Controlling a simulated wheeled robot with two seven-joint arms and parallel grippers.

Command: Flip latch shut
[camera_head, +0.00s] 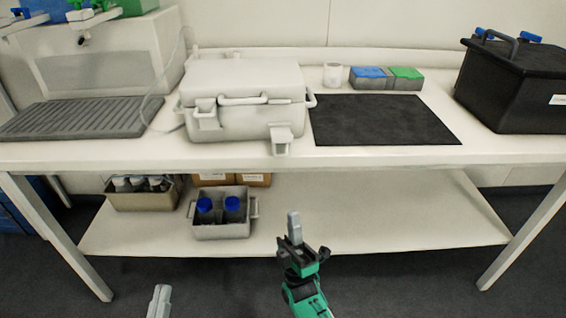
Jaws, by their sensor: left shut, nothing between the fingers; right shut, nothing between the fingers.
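A white lidded box (240,122) stands on the bench, left of centre, with its lid down and a bar handle (255,100) along the front. Its left front latch (206,118) sits high near the lid seam. Its right front latch (281,138) sits lower and sticks out toward the bench's front edge. My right gripper (294,222) is shut and empty, in front of the bench and below the right latch in the picture. My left gripper (160,298) is shut at the bottom edge, well away from the box; only its finger ends show.
A black mat (380,120) lies right of the box, with a white cup (332,75), blue (369,74) and green (406,75) topped blocks behind. A black case (505,88) stands far right, a grey ribbed tray (75,119) left. The lower shelf (370,215) holds bins of bottles.

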